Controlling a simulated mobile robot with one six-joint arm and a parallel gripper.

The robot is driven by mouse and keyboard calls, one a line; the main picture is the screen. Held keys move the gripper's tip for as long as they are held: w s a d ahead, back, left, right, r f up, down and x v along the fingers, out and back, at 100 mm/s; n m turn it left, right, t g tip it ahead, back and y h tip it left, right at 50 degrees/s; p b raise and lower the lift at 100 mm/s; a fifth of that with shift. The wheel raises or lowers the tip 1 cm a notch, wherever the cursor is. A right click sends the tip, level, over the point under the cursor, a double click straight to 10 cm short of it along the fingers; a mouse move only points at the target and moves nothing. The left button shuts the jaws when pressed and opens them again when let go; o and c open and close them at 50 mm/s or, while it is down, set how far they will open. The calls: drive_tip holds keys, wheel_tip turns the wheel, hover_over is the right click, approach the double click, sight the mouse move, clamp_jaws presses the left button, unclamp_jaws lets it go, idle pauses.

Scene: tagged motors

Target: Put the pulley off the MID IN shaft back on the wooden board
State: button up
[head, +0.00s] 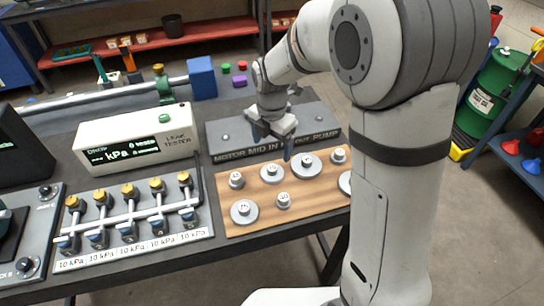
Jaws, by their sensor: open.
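My gripper (272,144) is open, with its fingers pointing down by the grey plate (228,143) marked MOTOR, MID IN, OUT and PUMP. It is near the MID IN lettering and covers part of the plate. No pulley shows clearly between the fingers, and I cannot tell whether one sits on the MID IN shaft behind them. The wooden board (262,220) lies in front of the plate. Several grey pulleys stand on it, among them a large one (244,212), a small one (283,201) and another large one (306,166). My arm hides the board's right end.
A white leak tester (137,143) and a manifold (130,218) with brass-topped valves stand left of the board. A blue block (201,78) lies behind the plate on the dark table.

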drive_tip(key=shift+r, duration=1.05)
drive_tip(key=s+d+r+m+t, duration=0.1)
drive_tip(key=s+d+r+m, duration=0.2)
drive_tip(key=s+d+m, duration=0.4)
drive_tip(key=s+d+r+m+t, duration=0.1)
drive_tip(key=s+d+r+m, duration=0.2)
drive_tip(key=m, duration=1.8)
drive_tip(key=s+d, duration=0.4)
drive_tip(key=s, duration=0.5)
drive_tip(key=shift+d+r+t, duration=0.3)
drive_tip(key=shift+r+t, duration=0.1)
